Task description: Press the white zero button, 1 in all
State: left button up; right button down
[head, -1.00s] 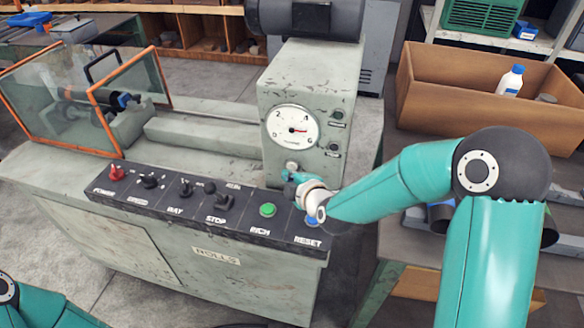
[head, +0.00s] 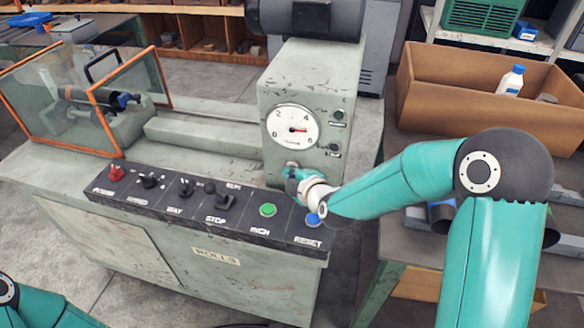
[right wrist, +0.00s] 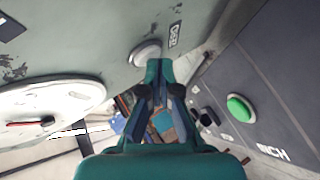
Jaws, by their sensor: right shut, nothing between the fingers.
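The white zero button (head: 291,165) is on the upright face of the grey-green machine, just below the round gauge (head: 292,129). In the right wrist view the white button (right wrist: 146,53) shows beside its dark label, just beyond my fingertips. My right gripper (head: 289,174) is shut and empty, its tips at the lower edge of the button. In the right wrist view the closed fingertips (right wrist: 158,70) partly overlap the button's edge, and I cannot tell whether they touch it. Of my left arm only a part shows at the lower left; its gripper is out of view.
The sloped black control panel (head: 150,200) lies below, with a red knob (head: 116,173), several switches, a green button (head: 267,210) and a blue button (head: 312,220). A wooden box (head: 450,110) stands on the bench to the right.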

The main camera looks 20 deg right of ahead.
jog(key=shift+w+d, duration=0.1)
jog(key=shift+w, duration=0.1)
jog(key=shift+s, duration=0.1)
dwell(0.4)
jog(key=shift+s+a, duration=0.45)
jog(key=shift+s, duration=0.15)
jog(key=shift+s+a, duration=0.1)
jog(key=shift+s, duration=0.05)
jog(key=shift+s+a+b, duration=0.35)
jog(key=shift+s+a, duration=0.1)
jog(key=shift+s, duration=0.1)
jog(key=shift+s+a, duration=0.45)
jog(key=shift+s, duration=0.25)
jog(key=shift+s+a, duration=0.45)
jog(key=shift+s, duration=0.25)
